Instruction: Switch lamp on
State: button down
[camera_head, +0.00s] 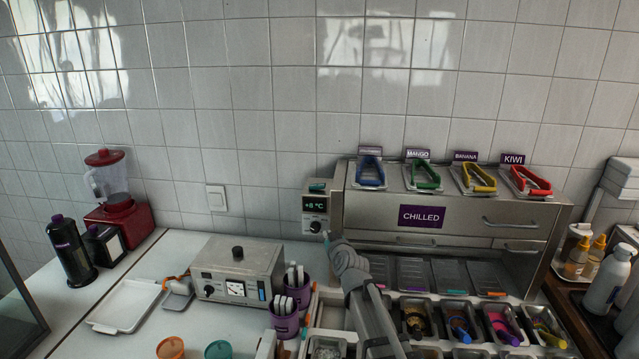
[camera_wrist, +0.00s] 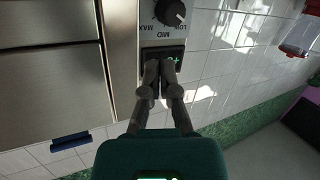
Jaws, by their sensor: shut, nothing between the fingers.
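In the wrist view the fingers (camera_wrist: 160,66) overlap the dark display panel (camera_wrist: 178,52), with the knob (camera_wrist: 170,12) above; contact cannot be told. A white wall switch (camera_head: 216,198) is on the tiles to the left. I cannot make out a lamp.
The chilled unit (camera_head: 465,238) carries colored tongs on top. A metal device with a dial (camera_head: 238,270), purple cups (camera_head: 285,320) and topping trays (camera_head: 455,312) stand below. A white tray (camera_head: 125,305) and a red blender (camera_head: 115,195) are at left.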

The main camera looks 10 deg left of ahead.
jog(key=w+a+r+m+t+h, duration=0.2)
jog(key=r+t, duration=0.1)
jog(key=r, duration=0.2)
jog(key=w+a+r+m+t+h+p, duration=0.1)
jog(key=a+r+m+t+h, duration=0.1)
jog(key=r, duration=0.4)
jog(key=shift+w+a+t+h, duration=0.15)
jog(key=shift+w+t+h, duration=0.2)
jog(key=shift+t+h, duration=0.55)
notch_tip(320, 180, up, 4)
jog(key=f+p, duration=0.1)
jog(key=p, duration=0.3)
send_over(320, 192)
jog(key=shift+w+a+r, duration=0.25)
jog(key=shift+a, duration=0.05)
jog(key=shift+s+d+f+b, duration=0.1)
jog(key=shift+s+f+b, duration=0.1)
jog(key=shift+f+b, duration=0.4)
jog(key=shift+d+f+b, duration=0.15)
jog(key=shift+f+b, duration=0.65)
jog(key=shift+d+f+b, duration=0.1)
jog(key=shift+f+b, duration=0.65)
